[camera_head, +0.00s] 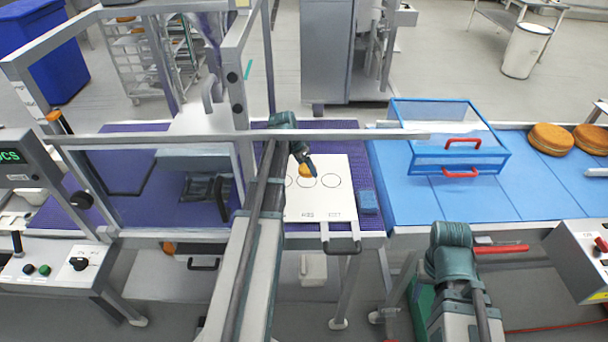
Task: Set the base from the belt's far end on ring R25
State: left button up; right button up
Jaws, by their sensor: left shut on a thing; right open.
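My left gripper (307,163) reaches over the white board (318,203) and is shut on a small orange-brown round base (305,171). The base is at the upper edge of the middle ring (306,187); I cannot tell whether it touches the board. Another ring (331,181) on the right is empty, and a third at the left is partly hidden by my arm. The printed labels are too small to read surely, so I cannot tell which ring is R25. My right arm's wrist (450,237) shows at the lower right, but its gripper fingers are hidden.
A blue belt (400,197) runs to the right, with two larger orange-brown rounds (550,139) at its far end. A clear blue-framed cover (447,137) with red handles stands over it. A blue block (368,202) lies right of the board.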

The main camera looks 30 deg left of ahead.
aim_at(306, 181)
pick_arm(q)
jog(key=w+a+r+n+p, duration=0.1)
jog(key=w+a+r, duration=0.1)
jog(key=w+a, duration=0.15)
jog(key=shift+y, duration=0.3)
jog(key=f+b, duration=0.6)
jog(key=d+f+b, duration=0.1)
jog(key=f+b, duration=0.3)
pick_arm(e)
notch_tip(306, 181, down, 8)
pick_arm(q)
jog(key=shift+f, duration=0.15)
pick_arm(e)
jog(key=shift+f, duration=0.15)
pick_arm(q)
jog(key=shift+f+b, duration=0.15)
jog(key=shift+b, duration=0.2)
jog(key=o, duration=0.8)
jog(key=p+v, duration=0.7)
jog(key=v, duration=0.1)
jog(key=shift+w+d, duration=0.1)
pick_arm(e)
notch_tip(306, 181, up, 7)
